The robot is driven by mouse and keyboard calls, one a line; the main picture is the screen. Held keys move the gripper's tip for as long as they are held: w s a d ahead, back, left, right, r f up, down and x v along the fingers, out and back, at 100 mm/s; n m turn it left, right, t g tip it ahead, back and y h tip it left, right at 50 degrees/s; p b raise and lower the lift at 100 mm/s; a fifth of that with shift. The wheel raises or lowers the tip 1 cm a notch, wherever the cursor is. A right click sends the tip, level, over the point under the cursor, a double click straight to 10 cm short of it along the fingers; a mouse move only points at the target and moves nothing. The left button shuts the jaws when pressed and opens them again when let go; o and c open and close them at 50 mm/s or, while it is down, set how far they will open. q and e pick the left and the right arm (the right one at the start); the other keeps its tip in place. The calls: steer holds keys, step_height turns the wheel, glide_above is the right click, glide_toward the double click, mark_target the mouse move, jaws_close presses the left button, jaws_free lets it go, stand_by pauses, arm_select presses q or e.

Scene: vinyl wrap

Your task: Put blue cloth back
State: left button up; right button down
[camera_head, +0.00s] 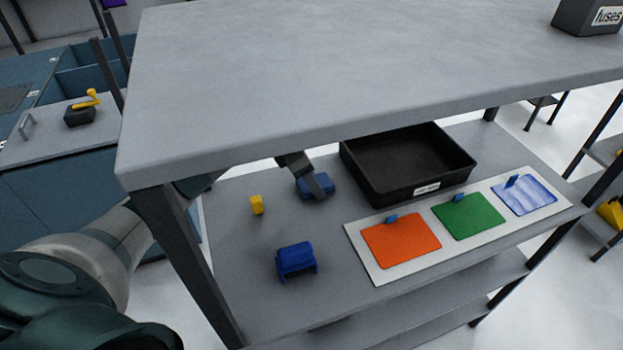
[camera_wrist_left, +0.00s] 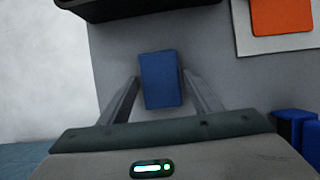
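The blue cloth (camera_head: 312,184) is a small folded block on the shelf under the tabletop, left of the black tray. My left gripper (camera_head: 308,182) reaches down to it from under the tabletop and partly hides it. In the left wrist view, the blue cloth (camera_wrist_left: 160,80) lies between the two fingers of the left gripper (camera_wrist_left: 160,78). The fingers are open, one on each side, with a narrow gap showing beside the cloth. My right gripper is in neither view.
A black tray (camera_head: 377,182) stands at the back of the shelf. A white board (camera_head: 377,272) with orange, green and blue-white sheets lies in front. A yellow block (camera_head: 257,205) and another blue object (camera_head: 296,261) are at left. The tabletop (camera_head: 330,60) overhangs the shelf.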

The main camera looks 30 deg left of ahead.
arm_select(q)
steer(key=shift+o, duration=0.6)
steer(key=shift+r, duration=0.1)
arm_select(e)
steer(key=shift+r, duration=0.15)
arm_select(q)
steer(key=shift+r, duration=0.15)
steer(key=b+v, duration=0.2)
steer(key=v, duration=0.9)
steer(key=shift+r+b, duration=0.35)
steer(key=shift+b, duration=0.05)
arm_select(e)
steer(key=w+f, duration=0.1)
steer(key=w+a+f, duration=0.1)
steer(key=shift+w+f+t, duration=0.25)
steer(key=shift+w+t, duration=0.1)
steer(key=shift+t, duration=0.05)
arm_select(q)
steer(key=shift+s+a, duration=0.1)
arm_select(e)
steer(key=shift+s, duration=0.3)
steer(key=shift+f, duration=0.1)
